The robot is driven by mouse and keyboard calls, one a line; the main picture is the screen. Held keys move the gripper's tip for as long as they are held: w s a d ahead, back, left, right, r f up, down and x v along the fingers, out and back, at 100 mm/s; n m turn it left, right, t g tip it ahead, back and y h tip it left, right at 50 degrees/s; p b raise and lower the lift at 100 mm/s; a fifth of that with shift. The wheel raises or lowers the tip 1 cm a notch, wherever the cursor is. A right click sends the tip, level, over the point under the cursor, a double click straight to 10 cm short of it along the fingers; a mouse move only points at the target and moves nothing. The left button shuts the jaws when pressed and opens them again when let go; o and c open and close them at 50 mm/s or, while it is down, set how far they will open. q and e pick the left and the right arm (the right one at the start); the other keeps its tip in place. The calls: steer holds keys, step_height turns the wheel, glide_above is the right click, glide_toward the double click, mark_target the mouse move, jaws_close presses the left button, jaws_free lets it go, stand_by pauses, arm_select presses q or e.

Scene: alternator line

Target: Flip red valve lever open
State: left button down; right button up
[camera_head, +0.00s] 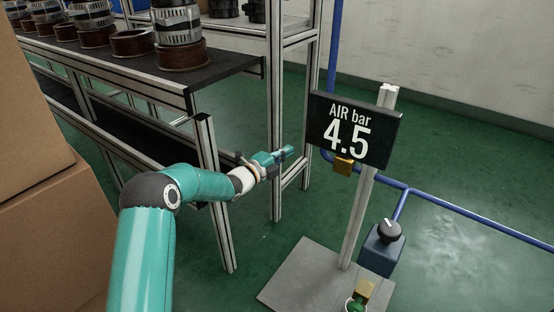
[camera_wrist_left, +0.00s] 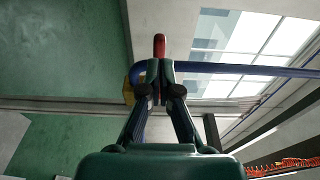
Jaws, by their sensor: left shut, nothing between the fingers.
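The red valve lever (camera_wrist_left: 159,45) shows in the left wrist view, pointing up just beyond my left fingertips. Whether they touch it I cannot tell. In the head view the lever cannot be made out. A yellow valve body (camera_head: 343,165) shows below the display board, on the blue pipe; yellow also shows beside the fingers in the left wrist view (camera_wrist_left: 135,82). My left gripper (camera_head: 289,152) is shut and empty, left of the valve and display; its fingers (camera_wrist_left: 160,75) meet in the left wrist view. My right gripper is not in view.
The "AIR bar 4.5" display (camera_head: 353,130) hangs on a grey post (camera_head: 359,220) above a base plate (camera_head: 311,275). A blue pipe (camera_head: 460,212) runs right, near a blue box with a black knob (camera_head: 389,231). A rack (camera_head: 130,75) with alternator parts and cardboard boxes (camera_head: 35,190) stand left.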

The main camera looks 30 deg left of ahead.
arm_select(q)
steer(key=shift+v, duration=2.15)
